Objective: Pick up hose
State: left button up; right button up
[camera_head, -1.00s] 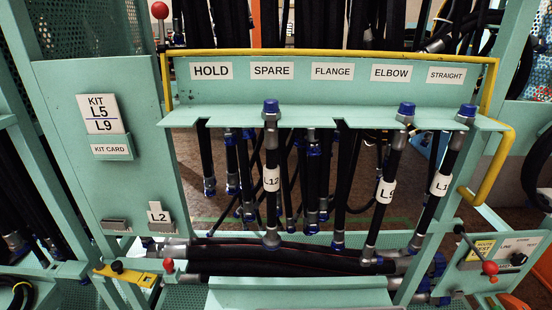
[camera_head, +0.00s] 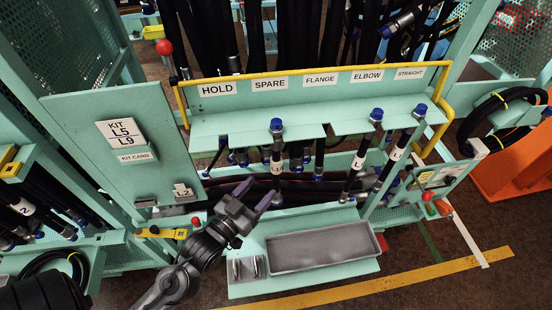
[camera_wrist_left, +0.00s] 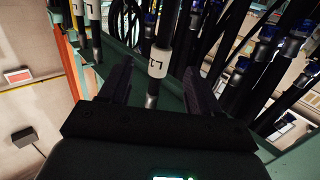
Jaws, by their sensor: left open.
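Hoses with blue caps hang from the green rack shelf. One (camera_head: 277,148) hangs under the SPARE sign, one (camera_head: 357,165) under ELBOW and one (camera_head: 398,152) under STRAIGHT; each has a white label. My left gripper (camera_head: 257,194) is open, in front of and below the SPARE hose, with its fingers pointing up toward the rack. In the left wrist view, a black hose (camera_wrist_left: 163,35) with a white label shows in the gap between the two open fingers. Whether the fingers are level with it in depth I cannot tell. My right gripper is not in view.
More dark hoses (camera_head: 240,188) lie across the rack behind my gripper. A grey tray (camera_head: 320,247) sits on the green ledge below. A yellow rail (camera_head: 330,70) frames the sign board. The L5/L9 kit panel (camera_head: 122,140) stands at left.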

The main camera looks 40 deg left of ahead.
aim_at(274, 172)
pick_arm(q)
jog(key=w, duration=0.5)
jog(key=shift+w+a+r, duration=0.15)
jog(key=shift+a+r, duration=0.15)
jog(key=shift+w+a+r, duration=0.1)
jog(key=shift+w+a, duration=0.1)
jog(key=shift+w, duration=1.15)
jog(key=shift+w+a+r, duration=0.1)
jog(key=shift+w+a, duration=0.1)
jog(key=shift+w, duration=1.1)
jog(key=shift+c, duration=0.3)
grip_shut()
